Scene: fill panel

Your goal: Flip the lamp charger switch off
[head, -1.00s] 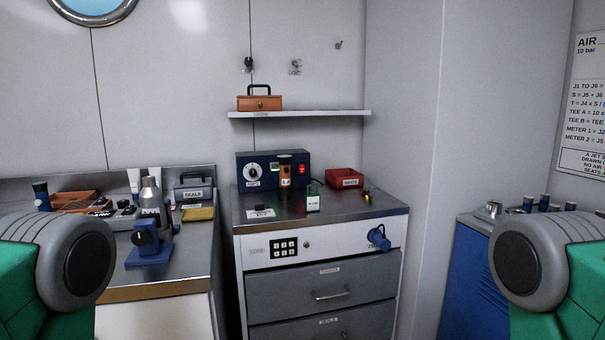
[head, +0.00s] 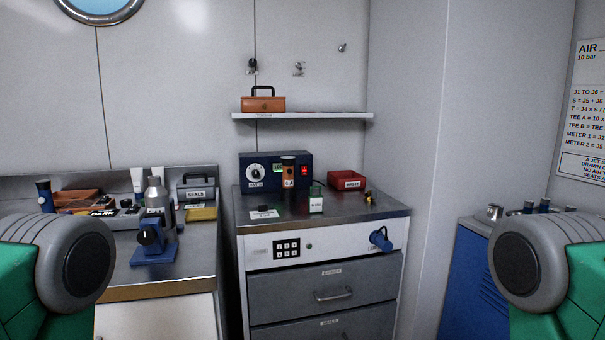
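The lamp charger looks to be the dark blue box (head: 275,160) at the back of the middle cabinet's top. It has a white dial (head: 256,171) marked AMPS, a small green display, and a red lit switch (head: 305,171) at its right end. Whether the switch is on or off is too small to tell. An orange-brown lamp or cell (head: 289,170) with a pale label stands in front of the charger and covers part of its face. My arms show at the left and right edges, well short of the cabinet. Neither gripper is in view.
The cabinet top (head: 335,209) also holds a small white-green bottle (head: 316,200), a red waste tray (head: 347,179) and small brass parts. A left bench (head: 125,277) holds a blue stand (head: 153,246). A shelf (head: 330,116) hangs above.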

